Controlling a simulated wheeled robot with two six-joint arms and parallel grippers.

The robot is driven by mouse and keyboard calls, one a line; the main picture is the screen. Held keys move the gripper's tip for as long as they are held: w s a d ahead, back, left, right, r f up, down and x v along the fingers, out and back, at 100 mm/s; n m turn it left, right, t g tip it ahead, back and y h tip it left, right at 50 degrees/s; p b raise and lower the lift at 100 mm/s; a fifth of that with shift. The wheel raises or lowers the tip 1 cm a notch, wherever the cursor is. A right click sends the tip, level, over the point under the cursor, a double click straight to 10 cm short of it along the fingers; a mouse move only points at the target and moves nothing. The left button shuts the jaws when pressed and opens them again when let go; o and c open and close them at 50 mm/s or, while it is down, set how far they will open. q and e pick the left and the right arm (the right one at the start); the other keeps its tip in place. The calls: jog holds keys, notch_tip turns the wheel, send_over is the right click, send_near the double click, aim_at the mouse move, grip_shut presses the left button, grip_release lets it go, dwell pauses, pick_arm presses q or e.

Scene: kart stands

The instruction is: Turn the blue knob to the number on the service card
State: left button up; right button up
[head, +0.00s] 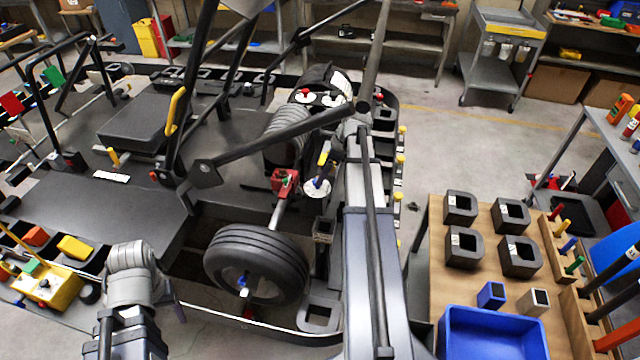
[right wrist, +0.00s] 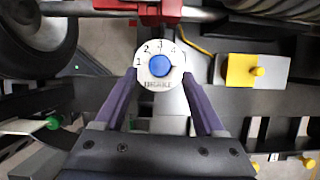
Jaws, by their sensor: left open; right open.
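The blue knob (right wrist: 160,65) sits in the middle of a white round dial (right wrist: 146,76) in the right wrist view. Numbers 1 to 4 run over the dial's top from the left; the knob's pointer is too small to read. My right gripper (right wrist: 160,74) is open, with its purple fingertips at either side of the dial and nothing held. In the head view the dial (head: 317,188) lies beside my right arm, right of the red block. My left gripper (head: 176,302) shows only partly, low at the left, behind my arm. I cannot make out a readable service card.
A black tyre (head: 257,266) and a red block (head: 285,182) on a rod are close to the dial. A yellow block (right wrist: 240,70) lies right of it. A wooden bench (head: 440,283) with black holders and a blue bin (head: 492,318) stands at the right.

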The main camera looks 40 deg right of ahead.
jog(key=b+x, duration=0.2)
jog(key=x, duration=0.1)
jog(key=shift+w+f, duration=0.1)
jog(key=shift+f, duration=0.15)
jog(key=shift+r, duration=0.1)
jog(key=shift+c, duration=0.2)
grip_shut()
